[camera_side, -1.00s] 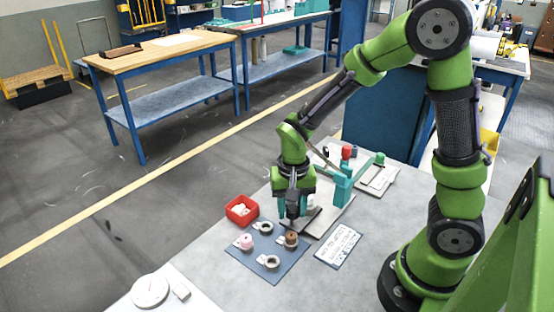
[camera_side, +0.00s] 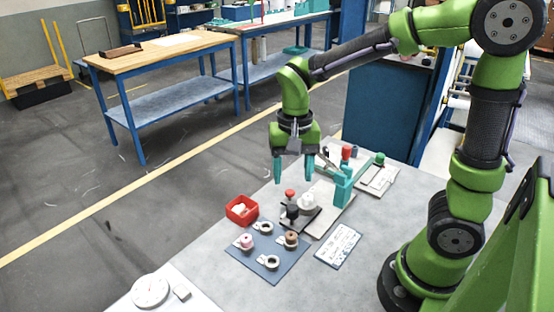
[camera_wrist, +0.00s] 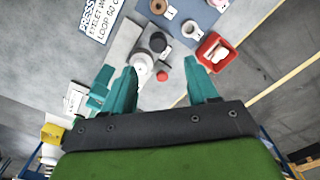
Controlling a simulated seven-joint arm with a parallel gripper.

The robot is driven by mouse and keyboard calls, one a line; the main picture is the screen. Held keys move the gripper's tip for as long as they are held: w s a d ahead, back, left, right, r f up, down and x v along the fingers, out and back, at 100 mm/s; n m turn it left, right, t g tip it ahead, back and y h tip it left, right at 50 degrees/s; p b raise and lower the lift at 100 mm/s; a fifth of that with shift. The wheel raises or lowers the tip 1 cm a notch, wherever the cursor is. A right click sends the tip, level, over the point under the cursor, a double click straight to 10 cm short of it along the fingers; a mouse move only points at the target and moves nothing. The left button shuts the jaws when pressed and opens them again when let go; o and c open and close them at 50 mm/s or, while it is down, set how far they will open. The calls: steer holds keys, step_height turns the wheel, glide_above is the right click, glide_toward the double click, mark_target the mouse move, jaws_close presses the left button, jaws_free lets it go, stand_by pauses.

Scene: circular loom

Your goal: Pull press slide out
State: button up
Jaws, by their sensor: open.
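The press is a teal upright frame (camera_side: 342,188) on a light grey base, with a lever and red and green knobs. On the near end of its base, a dark slide plate (camera_side: 302,219) shows, with a white round piece, a black piece and a red knob (camera_side: 290,193) around it. I cannot tell exactly which parts belong to the slide. My gripper (camera_side: 293,172) is open and empty, above and behind this end. In the wrist view, the red knob (camera_wrist: 162,75) lies between my spread fingers, with the black-topped piece (camera_wrist: 158,42) beyond it.
A blue mat (camera_side: 262,254) holds several small round parts. A red bin (camera_side: 242,210) with pale pieces stands to its left. A white lettered card (camera_side: 338,244) lies to the right. A white dial (camera_side: 150,290) is at the front left.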

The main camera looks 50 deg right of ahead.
step_height(320, 180, up, 6)
stand_by(0.6)
steer(key=s+a+r+n+t+y, duration=0.1)
steer(key=s+r+n+t+y, duration=0.1)
steer(key=s+n+t, duration=0.3)
steer(key=s+t, duration=0.1)
steer(key=s, duration=0.1)
steer(key=shift+s+a+t, duration=0.35)
steer(key=shift+s+t, duration=0.05)
stand_by(0.7)
